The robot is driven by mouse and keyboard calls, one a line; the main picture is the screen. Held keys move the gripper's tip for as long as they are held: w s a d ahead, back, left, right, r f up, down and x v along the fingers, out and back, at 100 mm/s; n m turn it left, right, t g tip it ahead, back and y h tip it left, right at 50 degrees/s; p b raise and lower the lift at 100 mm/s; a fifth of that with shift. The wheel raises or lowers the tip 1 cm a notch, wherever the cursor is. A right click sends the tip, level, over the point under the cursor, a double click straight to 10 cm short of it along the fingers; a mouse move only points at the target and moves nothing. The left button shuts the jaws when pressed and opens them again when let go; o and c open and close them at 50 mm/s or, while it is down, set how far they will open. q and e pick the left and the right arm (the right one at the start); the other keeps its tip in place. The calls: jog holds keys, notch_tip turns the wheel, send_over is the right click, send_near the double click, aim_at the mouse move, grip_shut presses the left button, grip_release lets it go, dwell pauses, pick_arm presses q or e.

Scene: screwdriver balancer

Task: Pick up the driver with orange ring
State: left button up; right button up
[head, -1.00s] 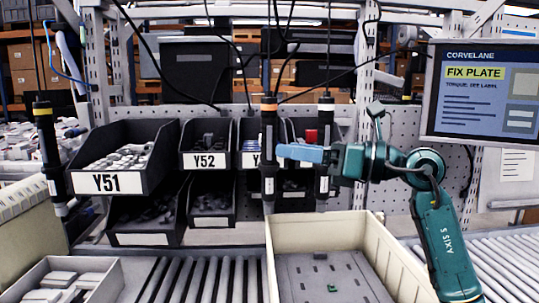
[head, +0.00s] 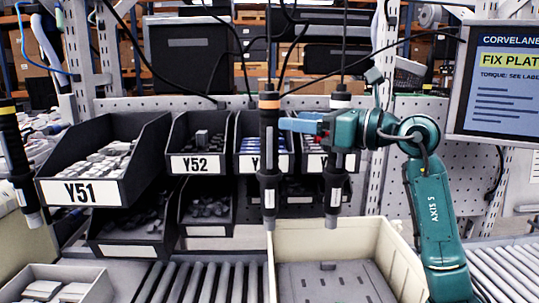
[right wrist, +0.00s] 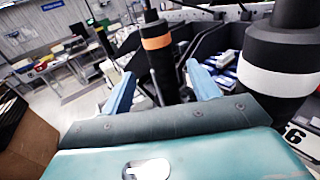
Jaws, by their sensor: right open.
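The driver with the orange ring (head: 268,160) hangs upright from a cable in front of the bins, tip down. My right gripper (head: 284,125) comes in from the right at the driver's upper body, just below the orange ring. Its blue fingers are open. In the right wrist view the driver (right wrist: 163,72) shows between the two open fingertips. I cannot tell how deep between the fingers it sits. My left gripper is not in view.
A white-ringed driver (head: 338,185) hangs close on the right, by my gripper; a yellow-ringed driver (head: 12,150) hangs at the far left. Behind are black bins, such as Y51 (head: 120,190). A beige tote (head: 390,250) stands below on the rollers.

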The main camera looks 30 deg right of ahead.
aim_at(278, 117)
jog(key=p+x, duration=0.2)
jog(key=x, duration=0.5)
jog(key=shift+w+a, duration=0.1)
jog(key=shift+w, duration=0.1)
grip_shut()
jog(key=shift+r, duration=0.1)
dwell(0.4)
